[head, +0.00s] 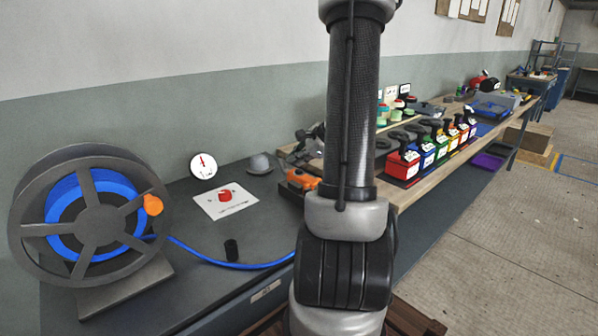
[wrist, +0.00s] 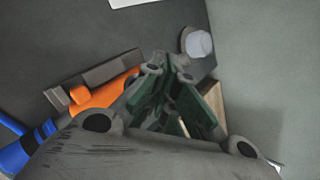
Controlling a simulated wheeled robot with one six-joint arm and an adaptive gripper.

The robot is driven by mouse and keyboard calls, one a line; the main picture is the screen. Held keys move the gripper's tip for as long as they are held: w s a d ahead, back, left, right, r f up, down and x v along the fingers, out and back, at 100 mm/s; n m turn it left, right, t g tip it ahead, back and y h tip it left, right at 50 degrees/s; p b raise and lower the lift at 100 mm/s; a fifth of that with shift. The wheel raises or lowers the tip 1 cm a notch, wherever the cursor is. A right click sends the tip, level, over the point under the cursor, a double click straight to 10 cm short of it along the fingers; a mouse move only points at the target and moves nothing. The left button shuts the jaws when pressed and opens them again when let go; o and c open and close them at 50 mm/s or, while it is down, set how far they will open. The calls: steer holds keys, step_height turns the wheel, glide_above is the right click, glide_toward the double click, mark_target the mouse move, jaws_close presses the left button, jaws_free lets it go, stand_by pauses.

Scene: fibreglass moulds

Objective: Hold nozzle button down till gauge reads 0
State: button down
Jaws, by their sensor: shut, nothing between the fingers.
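The orange nozzle (head: 303,180) lies by a dark block on the bench, partly hidden by my arm in the head view. In the wrist view its orange body (wrist: 102,96) lies left of my gripper (wrist: 168,72), with a blue part (wrist: 30,150) at its lower left. My gripper is shut and empty. I cannot tell whether it touches the nozzle, and I cannot make out the button.
A hose reel (head: 100,215) with blue hose (head: 230,264) stands at the left. A red knob (head: 225,196) sits on a white plate, and a grey dome (head: 260,163) is behind it. Coloured containers (head: 402,165) line the bench at the right. Some dark bench top is clear.

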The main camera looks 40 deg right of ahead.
steer(key=shift+f, duration=0.1)
stand_by(0.4)
steer(key=shift+f, duration=0.35)
steer(key=shift+f, duration=0.4)
stand_by(0.6)
steer(key=shift+r, duration=0.1)
stand_by(5.2)
steer(key=shift+r, duration=0.75)
steer(key=shift+r, duration=0.1)
